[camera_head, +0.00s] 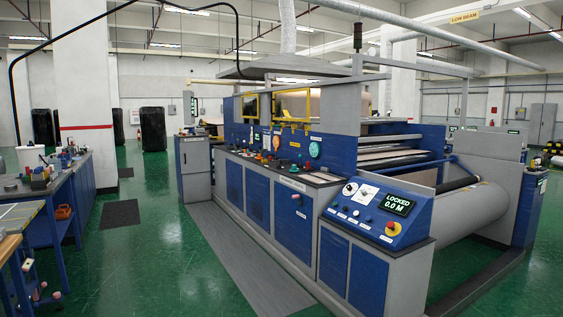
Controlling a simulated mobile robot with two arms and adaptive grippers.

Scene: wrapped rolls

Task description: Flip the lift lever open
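A blue and grey machine (262,205) fills the middle and right. Its front console (372,212) carries a lit display (397,204) reading "LOCKED 0.0 M", a white dial (350,189), a white plate with a dark control (368,193) and a red button on yellow (392,228). A small pinkish knob (297,196) shows on the front face left of the console. I cannot tell which of these parts, if any, is the lift lever. A large pale roll (468,208) lies behind the console. Neither of my grippers is in view.
A grey floor mat (235,262) runs along the machine's front. Open green floor (145,225) lies left of it. A blue workbench (60,190) with tools stands at the left edge. A white column (85,120) and dark wrapped rolls (152,129) stand farther back.

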